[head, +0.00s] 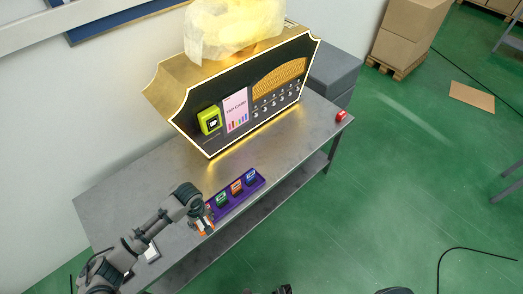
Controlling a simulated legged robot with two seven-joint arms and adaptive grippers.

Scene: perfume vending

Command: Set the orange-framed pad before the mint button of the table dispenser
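The orange-framed pad (236,187) stands in the purple tray (225,213) near the table's front edge, between a green-framed pad (221,200) and a blue-framed pad (251,175). My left gripper (204,229) is low over the table at the tray's left end, apart from the orange-framed pad. Its fingers are small and partly hidden, so I cannot tell whether they are open. The table dispenser (190,115) stands at the back. Its small buttons (276,104) line the lower right of its front; which is mint is too small to tell. My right gripper is not clearly visible.
A bright green reader (209,121) and a price card (236,109) are on the dispenser's front. A small red object (341,116) sits at the table's right end. The grey tabletop (290,140) is clear between the dispenser and the tray. Cardboard boxes (407,32) stand beyond.

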